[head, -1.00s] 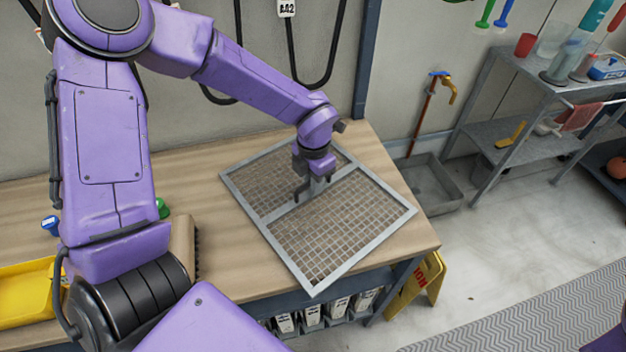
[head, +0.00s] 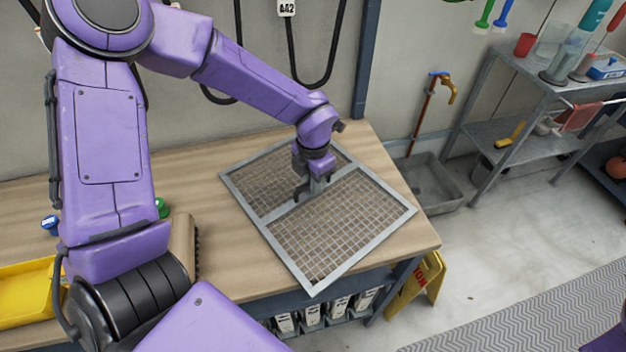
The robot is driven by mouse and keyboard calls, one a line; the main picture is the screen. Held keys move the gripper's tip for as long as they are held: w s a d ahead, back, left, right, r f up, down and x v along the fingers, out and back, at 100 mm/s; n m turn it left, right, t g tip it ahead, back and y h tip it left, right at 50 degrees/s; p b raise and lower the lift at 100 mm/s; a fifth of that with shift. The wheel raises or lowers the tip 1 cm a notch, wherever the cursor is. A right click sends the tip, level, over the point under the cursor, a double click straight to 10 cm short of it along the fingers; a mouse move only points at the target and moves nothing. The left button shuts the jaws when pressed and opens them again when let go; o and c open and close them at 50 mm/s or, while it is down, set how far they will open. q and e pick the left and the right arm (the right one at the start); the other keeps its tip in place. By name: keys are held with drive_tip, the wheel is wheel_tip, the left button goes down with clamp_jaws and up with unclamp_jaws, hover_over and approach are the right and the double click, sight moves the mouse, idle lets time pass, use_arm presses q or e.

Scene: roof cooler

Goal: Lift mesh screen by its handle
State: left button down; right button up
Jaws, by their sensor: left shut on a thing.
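The mesh screen (head: 325,238) is a grey metal frame with a wire grid and a crossbar across its middle. It lies on the wooden workbench (head: 221,255), towards the right end. My left gripper (head: 310,193) points down at the middle of the screen, over the crossbar. It is shut on the screen's handle, which the fingers mostly hide. The screen looks flat on the bench; I cannot make out a gap under it. My right gripper is not in view.
A yellow tray (head: 28,292) and a brush (head: 184,245) are on the bench to the left. A yellow floor sign (head: 416,287) stands by the bench's right end. A metal shelf (head: 512,140) and a floor basin (head: 432,184) are at the right.

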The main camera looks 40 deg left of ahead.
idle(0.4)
use_arm(q)
wheel_tip(320, 180, up, 7)
drive_tip(key=p, duration=0.7)
